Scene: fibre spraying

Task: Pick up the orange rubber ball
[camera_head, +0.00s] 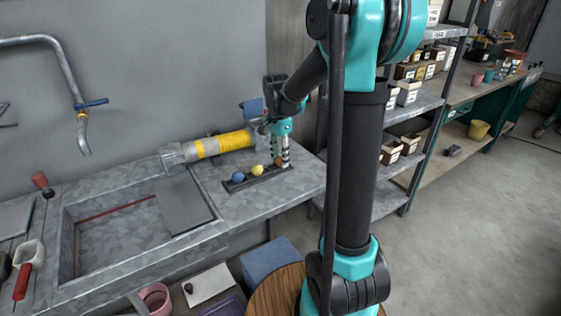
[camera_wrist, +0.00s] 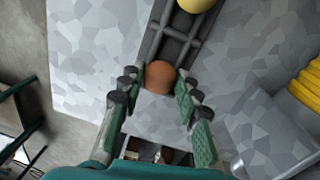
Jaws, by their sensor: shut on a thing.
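The orange ball (camera_wrist: 160,77) sits between the two fingers of my gripper (camera_wrist: 160,85) in the wrist view. The fingertips close on it from both sides. It lies at the end of the dark tray (camera_wrist: 150,45), and I cannot tell whether it still touches the tray. In the head view my gripper (camera_head: 281,158) points down at the right end of the tray, with the orange ball (camera_head: 279,162) partly hidden by the fingers. A yellow ball (camera_head: 257,170) and a blue ball (camera_head: 239,177) rest in the tray to the left.
A yellow-banded cylinder (camera_head: 215,146) lies behind the tray on the grey bench (camera_head: 300,185). A sunken basin (camera_head: 115,235) is to the left. Shelves with small boxes (camera_head: 408,92) stand to the right. The bench in front of the tray is clear.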

